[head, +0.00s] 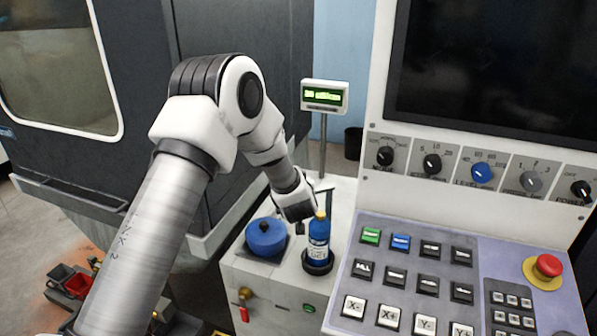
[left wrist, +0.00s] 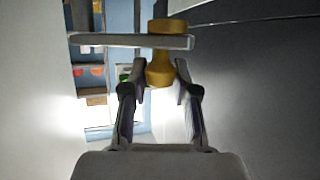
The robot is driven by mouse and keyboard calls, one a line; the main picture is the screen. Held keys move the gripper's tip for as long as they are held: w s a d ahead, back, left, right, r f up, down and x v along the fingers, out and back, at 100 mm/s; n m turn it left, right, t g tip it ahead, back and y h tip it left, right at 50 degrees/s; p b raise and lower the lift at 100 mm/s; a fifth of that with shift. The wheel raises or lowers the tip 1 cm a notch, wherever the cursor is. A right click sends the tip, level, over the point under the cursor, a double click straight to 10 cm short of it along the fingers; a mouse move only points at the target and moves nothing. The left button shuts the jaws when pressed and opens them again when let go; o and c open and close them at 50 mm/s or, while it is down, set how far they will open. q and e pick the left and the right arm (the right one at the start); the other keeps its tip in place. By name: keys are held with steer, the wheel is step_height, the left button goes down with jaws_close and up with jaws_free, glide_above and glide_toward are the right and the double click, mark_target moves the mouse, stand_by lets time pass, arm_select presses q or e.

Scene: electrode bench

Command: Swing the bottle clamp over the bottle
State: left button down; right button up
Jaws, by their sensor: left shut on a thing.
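The blue bottle (head: 318,240) with a yellow top stands upright in a dark round holder (head: 318,264) on the white bench. My left gripper (head: 299,222) is just left of the bottle's upper part. In the left wrist view, my left gripper (left wrist: 155,80) is shut on the lower end of a yellow spool-shaped knob (left wrist: 160,70). A grey bar (left wrist: 115,40) crosses the knob and extends to the left; it looks like the clamp's arm. The head view does not clearly show the bar, and I cannot tell whether it is over the bottle. My right gripper is not in view.
A blue round container (head: 266,238) sits left of the bottle. A green-lit display (head: 325,96) stands on a pole behind. A control panel (head: 420,270) with buttons and a red stop button (head: 549,265) is close on the right. A dark machine cabinet (head: 150,100) fills the left.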

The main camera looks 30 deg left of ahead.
arm_select(q)
steer(key=shift+s+d+n+g+y+p, duration=0.25)
steer(key=shift+d+n+g+y+p, duration=0.25)
steer(key=shift+n+y, duration=0.15)
steer(key=shift+s+d+n+g+y+p, duration=0.25)
steer(key=shift+d+n+g+y+p, duration=0.2)
steer(key=shift+n+g+y+p, duration=0.15)
steer(key=c, duration=0.9)
jaws_free()
steer(key=shift+o, duration=0.2)
steer(key=v, duration=1.2)
